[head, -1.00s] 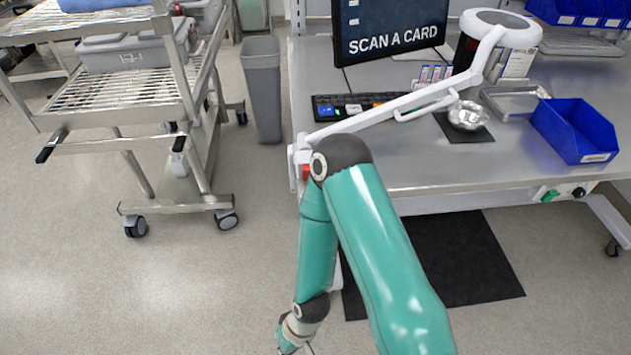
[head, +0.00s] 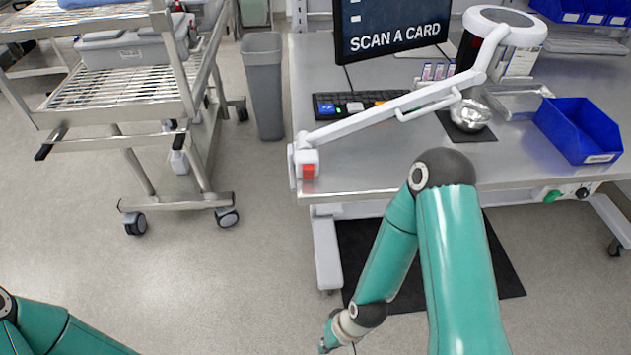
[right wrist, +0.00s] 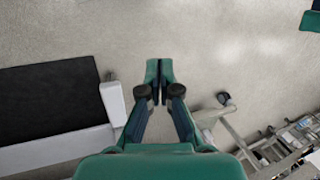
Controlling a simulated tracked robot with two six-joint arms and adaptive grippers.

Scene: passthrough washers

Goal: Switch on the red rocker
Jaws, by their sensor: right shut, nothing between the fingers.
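The red rocker (head: 308,171) sits on the white clamp base of the magnifier lamp arm, at the left front corner of the steel bench (head: 390,184). It is in plain view in the head view; I cannot tell which way it is tipped. My right gripper (right wrist: 159,72) is shut and empty in the right wrist view, pointing over bare floor. In the head view only its wrist end shows at the bottom, below and a little right of the rocker, well apart from it. Of my left arm only links show at the bottom left; its gripper is out of frame.
The white lamp arm (head: 405,103) slants over the bench to a round head (head: 505,24). A green rocker (head: 552,196) and black knob (head: 581,192) sit on the front right edge. A grey bin (head: 264,90) and wire cart (head: 110,90) stand left.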

